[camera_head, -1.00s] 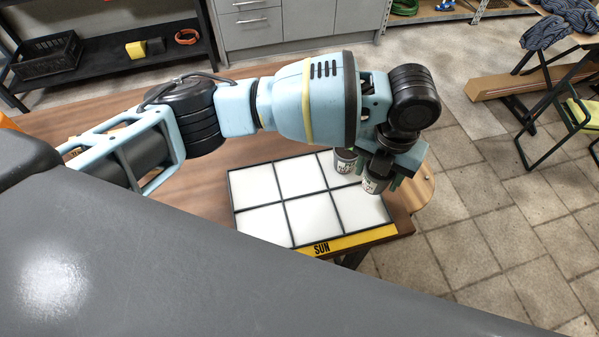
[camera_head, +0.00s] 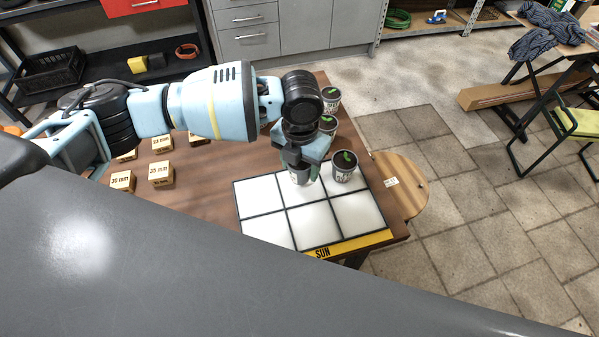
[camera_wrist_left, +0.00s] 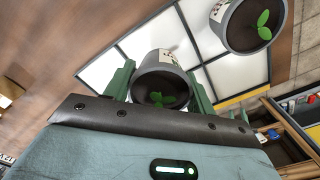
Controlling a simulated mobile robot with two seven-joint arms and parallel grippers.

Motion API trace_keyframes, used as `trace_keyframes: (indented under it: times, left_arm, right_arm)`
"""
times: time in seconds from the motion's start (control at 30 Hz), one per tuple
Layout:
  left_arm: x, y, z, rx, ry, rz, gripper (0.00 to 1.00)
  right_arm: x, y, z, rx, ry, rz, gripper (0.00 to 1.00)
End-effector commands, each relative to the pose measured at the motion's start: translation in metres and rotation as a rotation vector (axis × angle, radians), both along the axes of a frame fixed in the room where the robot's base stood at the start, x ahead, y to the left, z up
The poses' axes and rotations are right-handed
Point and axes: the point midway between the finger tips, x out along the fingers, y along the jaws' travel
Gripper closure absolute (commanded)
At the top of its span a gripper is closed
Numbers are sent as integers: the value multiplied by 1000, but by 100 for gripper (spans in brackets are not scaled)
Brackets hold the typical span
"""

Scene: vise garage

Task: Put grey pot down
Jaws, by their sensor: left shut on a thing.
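My left gripper (camera_head: 298,160) is shut on a grey pot (camera_head: 299,178) with a pale label, held upright over the back middle part of the white tray (camera_head: 262,230). In the left wrist view the grey pot (camera_wrist_left: 160,72) sits between the green fingers, with a green seedling in dark soil. I cannot tell whether its base touches the tray. A second grey pot (camera_head: 344,168) with a seedling stands in the tray's back right cell, just right of the held one; it also shows in the left wrist view (camera_wrist_left: 245,30). My right gripper is out of view.
Two more seedling pots (camera_head: 331,98) stand on the wooden table behind the tray. Several wooden blocks marked in mm (camera_head: 161,174) are at the left. The tray's front cells are clear, beside a yellow SUN strip (camera_head: 345,246).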

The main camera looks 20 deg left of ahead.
Motion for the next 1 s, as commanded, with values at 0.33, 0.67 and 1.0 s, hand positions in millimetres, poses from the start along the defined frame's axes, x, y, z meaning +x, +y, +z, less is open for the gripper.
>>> trace_keyframes:
  times: [0.33, 0.67, 1.0]
  left_arm:
    - [0, -1, -27, 1, 3, 1, 70]
    - [0, -1, -36, 0, 1, 1, 70]
    - [0, -1, -39, 0, 1, 1, 23]
  right_arm:
    - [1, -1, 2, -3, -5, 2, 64]
    - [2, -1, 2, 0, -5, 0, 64]
    - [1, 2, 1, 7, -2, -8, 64]
